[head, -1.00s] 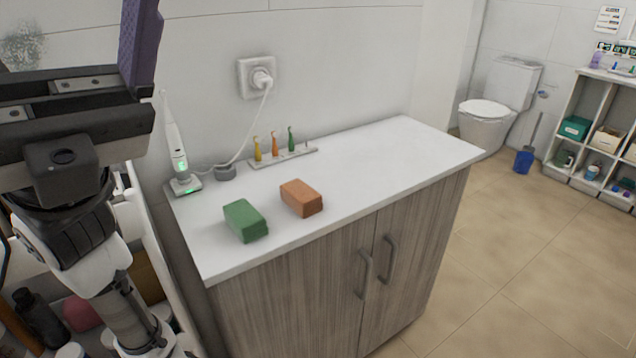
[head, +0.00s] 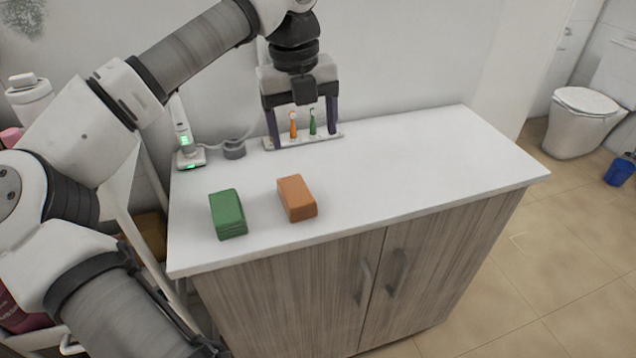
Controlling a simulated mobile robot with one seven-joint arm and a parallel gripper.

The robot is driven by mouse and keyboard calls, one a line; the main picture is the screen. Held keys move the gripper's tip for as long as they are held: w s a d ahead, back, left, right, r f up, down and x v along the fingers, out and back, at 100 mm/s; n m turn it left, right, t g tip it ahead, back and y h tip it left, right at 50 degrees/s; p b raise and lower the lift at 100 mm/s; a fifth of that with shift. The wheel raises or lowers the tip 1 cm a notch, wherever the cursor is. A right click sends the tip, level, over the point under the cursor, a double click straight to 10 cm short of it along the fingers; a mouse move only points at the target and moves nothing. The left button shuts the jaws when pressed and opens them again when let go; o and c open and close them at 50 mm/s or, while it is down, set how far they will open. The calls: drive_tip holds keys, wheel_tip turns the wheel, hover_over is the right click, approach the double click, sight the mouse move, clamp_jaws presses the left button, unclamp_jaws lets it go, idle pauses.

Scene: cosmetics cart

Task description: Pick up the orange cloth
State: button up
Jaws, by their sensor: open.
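The orange cloth (head: 297,198) is a small folded block lying on the white countertop (head: 400,170), right of the middle of the counter's left half. My gripper (head: 305,140) is open and empty, with its two dark purple fingers pointing down. It is behind the orange cloth in the picture, near the back of the counter, and apart from the cloth. The fingertips show in front of the small holder by the wall; their exact height above the counter is hard to tell.
A green folded cloth (head: 228,214) lies just left of the orange one. Small orange and green brushes (head: 312,122) stand in a white holder (head: 340,130) by the wall. An electric toothbrush (head: 184,140) stands on its base at back left. The counter's right side is clear.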

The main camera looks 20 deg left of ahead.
sight(297, 189)
drive_tip(key=shift+n+y, duration=0.3)
drive_tip(key=shift+n, duration=0.1)
drive_tip(key=f, duration=0.2)
drive_tip(key=a+f, duration=0.1)
drive_tip(key=f, duration=0.2)
drive_tip(key=a+f+p, duration=0.1)
drive_tip(key=f, duration=0.2)
drive_tip(key=shift+s+f, duration=0.25)
drive_tip(key=shift+s+d+f+p, duration=0.1)
drive_tip(key=shift+f+p, duration=0.2)
drive_tip(key=shift+f, duration=0.6)
drive_tip(key=shift+s+d+f+p, duration=0.15)
drive_tip(key=shift+f+p, duration=0.2)
drive_tip(key=shift+f, duration=0.6)
drive_tip(key=shift+s+d+f+p, duration=0.1)
drive_tip(key=shift+f+p, duration=0.2)
drive_tip(key=shift+f, duration=0.6)
drive_tip(key=shift+c, duration=0.5)
drive_tip(key=c, duration=1)
